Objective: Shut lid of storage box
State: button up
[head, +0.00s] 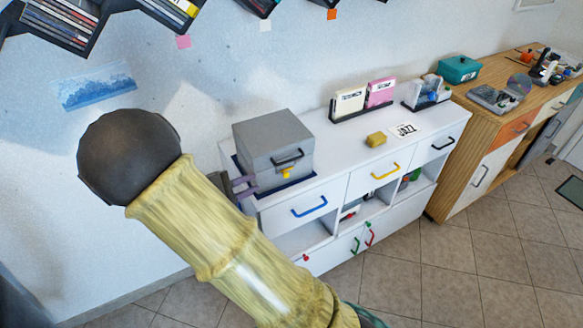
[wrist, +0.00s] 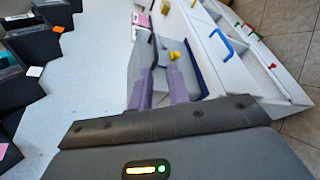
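The storage box (head: 272,137) is a grey box at the left end of the white cabinet top. My gripper (head: 246,187) has purple fingers at the box's lower left. In the wrist view my gripper (wrist: 164,80) has its fingers apart, pointing at the box front, with nothing seen held between them.
The white cabinet (head: 330,160) has a blue drawer handle (head: 310,207) just below the box. Dark wall shelves (wrist: 30,50) line the left of the wrist view.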

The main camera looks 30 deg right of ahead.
aim_at(292, 160)
jog(key=shift+w+a+r+t, duration=0.2)
jog(key=shift+w+t, duration=0.1)
jog(key=shift+t, duration=0.1)
jog(key=p+x, duration=0.2)
jog(key=x, duration=1.5)
jog(key=shift+d, duration=0.3)
jog(key=shift+r, duration=0.1)
jog(key=shift+c, duration=0.2)
grip_shut()
